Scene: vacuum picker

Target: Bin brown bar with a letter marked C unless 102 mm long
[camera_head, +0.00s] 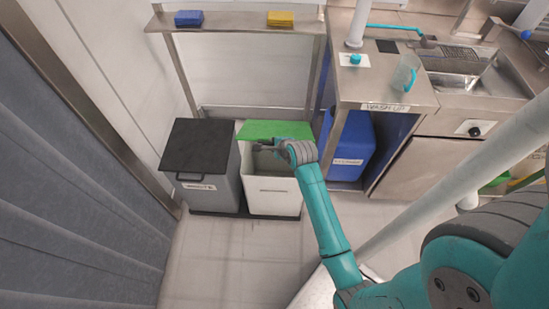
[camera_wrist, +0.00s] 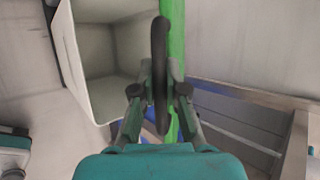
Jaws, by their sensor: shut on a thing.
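My gripper (camera_head: 262,148) is over the white bin (camera_head: 272,195), at its raised green lid (camera_head: 275,129). In the wrist view my gripper (camera_wrist: 159,80) is shut on a dark curved handle (camera_wrist: 160,48), which stands against the lid, seen edge-on as a green strip (camera_wrist: 177,45). The bin is open; its pale inside (camera_wrist: 97,45) shows no object in the visible part. No brown bar and no letter C can be made out in either view.
A grey bin with a closed black lid (camera_head: 197,146) stands left of the white bin. A blue bin (camera_head: 351,140) sits under the wash-up counter (camera_head: 385,95). A shelf (camera_head: 235,22) holds a blue block (camera_head: 189,18) and a yellow block (camera_head: 280,18). The floor in front is clear.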

